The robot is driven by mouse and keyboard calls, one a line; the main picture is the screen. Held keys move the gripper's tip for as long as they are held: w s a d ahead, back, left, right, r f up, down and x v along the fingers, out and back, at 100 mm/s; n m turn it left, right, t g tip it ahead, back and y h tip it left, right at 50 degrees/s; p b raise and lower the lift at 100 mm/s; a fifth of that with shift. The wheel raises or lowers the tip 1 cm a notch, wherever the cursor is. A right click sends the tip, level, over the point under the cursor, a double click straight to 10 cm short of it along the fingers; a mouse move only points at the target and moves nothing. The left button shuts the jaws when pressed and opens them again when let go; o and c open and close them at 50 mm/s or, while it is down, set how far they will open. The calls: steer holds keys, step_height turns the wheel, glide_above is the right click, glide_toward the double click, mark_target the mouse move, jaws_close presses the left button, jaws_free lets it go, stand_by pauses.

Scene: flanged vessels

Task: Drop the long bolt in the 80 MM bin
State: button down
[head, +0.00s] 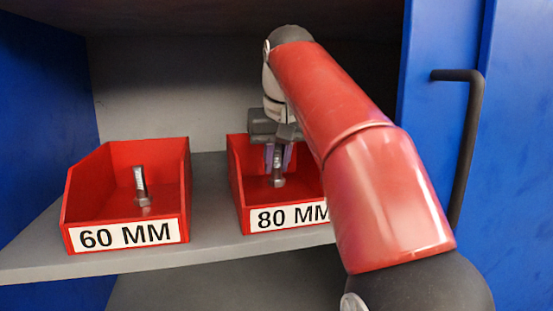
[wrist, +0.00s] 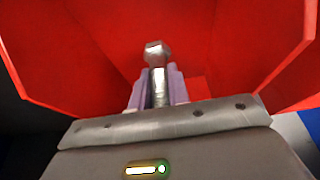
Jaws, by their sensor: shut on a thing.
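My gripper (head: 278,156) is shut on a long grey bolt (head: 277,179), which hangs upright with its hex head down. The bolt is in front of the back of the red 80 MM bin (head: 246,217), with its head within the bin's outline. In the wrist view the bolt (wrist: 158,75) sits between the purple fingers (wrist: 157,92), its head pointing away from my gripper, with red bin walls (wrist: 70,50) around it. I cannot tell if the head touches the bin floor. My arm hides the right side of the bin.
A blue door (head: 430,120) with a black handle (head: 468,150) is at the right.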

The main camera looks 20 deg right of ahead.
mark_target(278, 157)
steer(key=shift+f, duration=0.4)
steer(key=c, duration=1.3)
jaws_free()
steer(key=shift+r, duration=0.1)
steer(key=shift+r, duration=0.35)
steer(key=v, duration=0.3)
steer(key=shift+s+r, duration=0.1)
steer(key=shift+s, duration=0.25)
steer(key=s+b, duration=0.2)
steer(key=s, duration=0.9)
steer(key=shift+s, duration=0.15)
